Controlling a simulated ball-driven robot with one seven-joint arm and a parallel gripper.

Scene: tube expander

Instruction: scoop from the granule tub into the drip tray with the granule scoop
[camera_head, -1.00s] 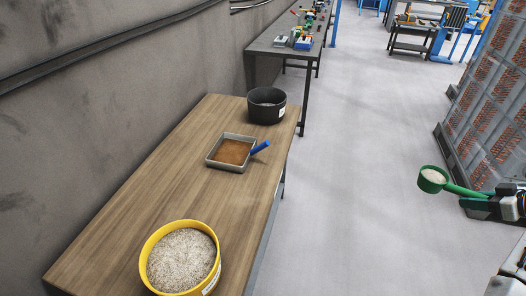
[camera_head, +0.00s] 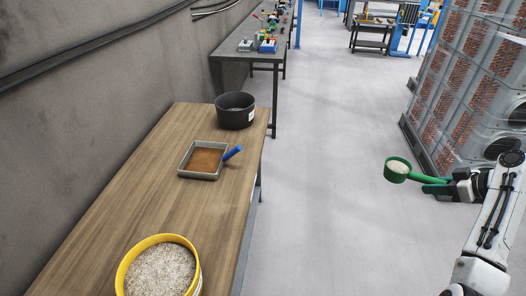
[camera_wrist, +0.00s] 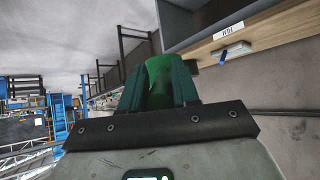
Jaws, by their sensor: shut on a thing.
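The green granule scoop (camera_head: 398,165) is level in the head view, with pale granules in its bowl. My gripper (camera_head: 440,187) is shut on its handle, out over the floor, right of the table and apart from it. In the wrist view, the green handle (camera_wrist: 158,80) shows between the fingers; the bowl is hidden there. The yellow granule tub (camera_head: 126,262), filled with pale granules, stands at the table's near end and is partly cut off. The square grey drip tray (camera_head: 184,160) lies farther back, with a brown surface inside.
A blue-handled thing (camera_head: 232,153) sits at the tray's right edge. A black round pot (camera_head: 235,118) stands behind the tray on the wooden table (camera_head: 130,205). A wall runs along the left. A caged stack (camera_head: 465,85) stands at right. Open floor (camera_head: 320,190) lies between.

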